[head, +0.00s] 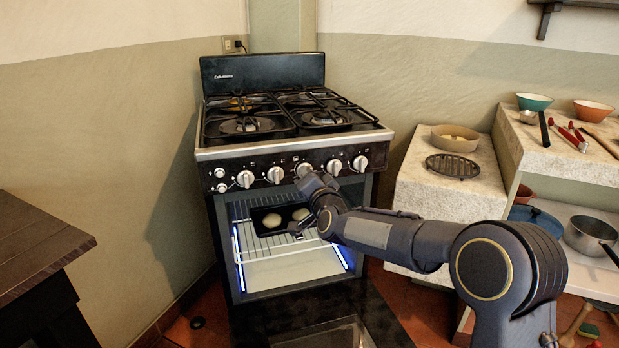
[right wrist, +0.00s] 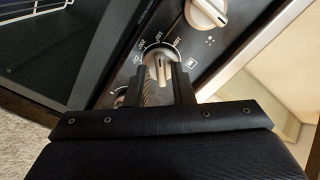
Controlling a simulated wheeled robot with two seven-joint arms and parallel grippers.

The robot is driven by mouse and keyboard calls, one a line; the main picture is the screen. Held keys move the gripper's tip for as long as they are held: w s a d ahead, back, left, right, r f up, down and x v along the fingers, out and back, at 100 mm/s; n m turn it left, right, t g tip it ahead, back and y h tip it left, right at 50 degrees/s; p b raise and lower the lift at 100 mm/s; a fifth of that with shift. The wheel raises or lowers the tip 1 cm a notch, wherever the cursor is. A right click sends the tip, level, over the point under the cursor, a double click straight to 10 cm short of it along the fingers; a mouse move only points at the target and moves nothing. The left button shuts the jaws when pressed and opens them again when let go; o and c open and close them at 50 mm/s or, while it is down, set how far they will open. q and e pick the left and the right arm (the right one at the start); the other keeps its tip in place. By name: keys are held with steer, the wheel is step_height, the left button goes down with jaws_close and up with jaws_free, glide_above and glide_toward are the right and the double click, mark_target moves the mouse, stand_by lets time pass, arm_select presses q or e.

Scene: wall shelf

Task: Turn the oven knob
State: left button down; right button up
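The oven (head: 292,150) stands against the wall with a row of several silver knobs on its front panel. My right arm comes in from the right, and my right gripper (head: 308,184) is at the panel by the middle of the row. In the right wrist view, a silver knob (right wrist: 157,64) with temperature numbers around it lies between the two fingers of my right gripper (right wrist: 158,84). The fingers are apart, one on each side of the knob; contact is hard to tell. In the head view my gripper partly hides this part of the panel. My left gripper is not in view.
The oven door (head: 330,330) is open downward, with buns on a dark tray (head: 262,222) on the rack inside. Another knob (right wrist: 207,12) is close by in the wrist view. Stone counters (head: 440,190) stand on the right, a dark wooden table (head: 35,245) on the left.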

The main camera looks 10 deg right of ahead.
steer(key=shift+o, duration=0.9)
steer(key=shift+r, duration=0.1)
steer(key=s+d, duration=0.1)
steer(key=s, duration=0.6)
steer(key=shift+s+d+p, duration=0.25)
steer(key=shift+s+p, duration=0.05)
